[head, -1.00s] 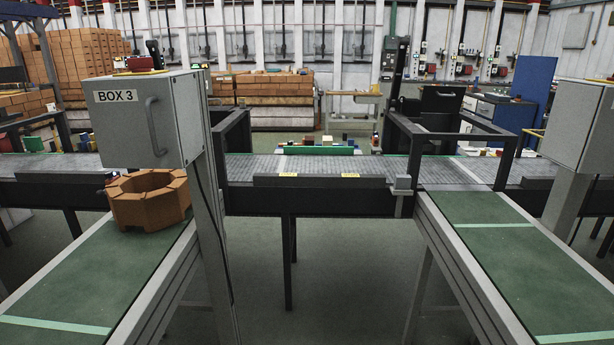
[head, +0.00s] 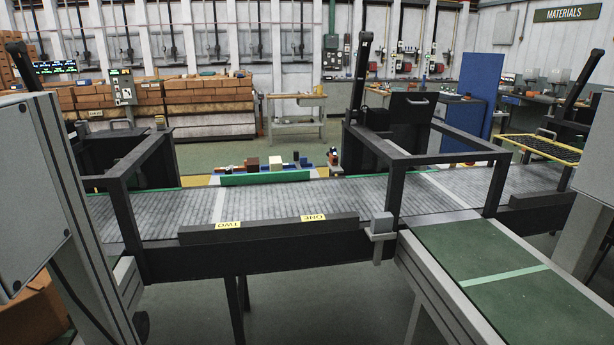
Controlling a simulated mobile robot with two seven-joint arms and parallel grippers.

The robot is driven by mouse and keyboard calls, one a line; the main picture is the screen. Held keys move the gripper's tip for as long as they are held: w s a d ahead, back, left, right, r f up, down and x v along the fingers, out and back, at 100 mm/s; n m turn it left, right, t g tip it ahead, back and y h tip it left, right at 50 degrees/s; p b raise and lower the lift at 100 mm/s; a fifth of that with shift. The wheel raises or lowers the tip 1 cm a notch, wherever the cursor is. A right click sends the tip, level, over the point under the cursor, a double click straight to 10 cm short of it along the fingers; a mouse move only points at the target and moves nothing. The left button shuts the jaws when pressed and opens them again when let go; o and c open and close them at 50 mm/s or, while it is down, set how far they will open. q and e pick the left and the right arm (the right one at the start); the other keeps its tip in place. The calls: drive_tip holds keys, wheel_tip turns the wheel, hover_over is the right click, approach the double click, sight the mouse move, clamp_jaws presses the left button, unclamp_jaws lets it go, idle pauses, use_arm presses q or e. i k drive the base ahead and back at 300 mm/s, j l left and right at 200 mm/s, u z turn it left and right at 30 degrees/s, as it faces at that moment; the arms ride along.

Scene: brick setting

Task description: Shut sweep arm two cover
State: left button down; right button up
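No thing in view is legibly marked as sweep arm two. A dark housing (head: 375,150) stands behind the conveyor at right of centre, with a tall black post and an upright dark panel (head: 412,106) with a handle, which looks like a raised cover. A second dark housing (head: 125,160) with a handle on top stands behind the conveyor at the left; I cannot tell how its cover stands. Yellow labels, upside down, read TWO (head: 228,225) and ONE (head: 313,217) on the conveyor's front ledge. Neither of my grippers is in view.
The grey conveyor (head: 270,208) with black frames crosses in front of me. A green side belt (head: 500,275) runs toward me at the right. A large grey box (head: 35,190) blocks the near left. Brick stacks (head: 205,95) and a small bench (head: 297,112) stand behind.

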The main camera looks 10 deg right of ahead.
sight(405, 107)
drive_tip(key=i+z, duration=0.3)
drive_tip(key=i, duration=1.05)
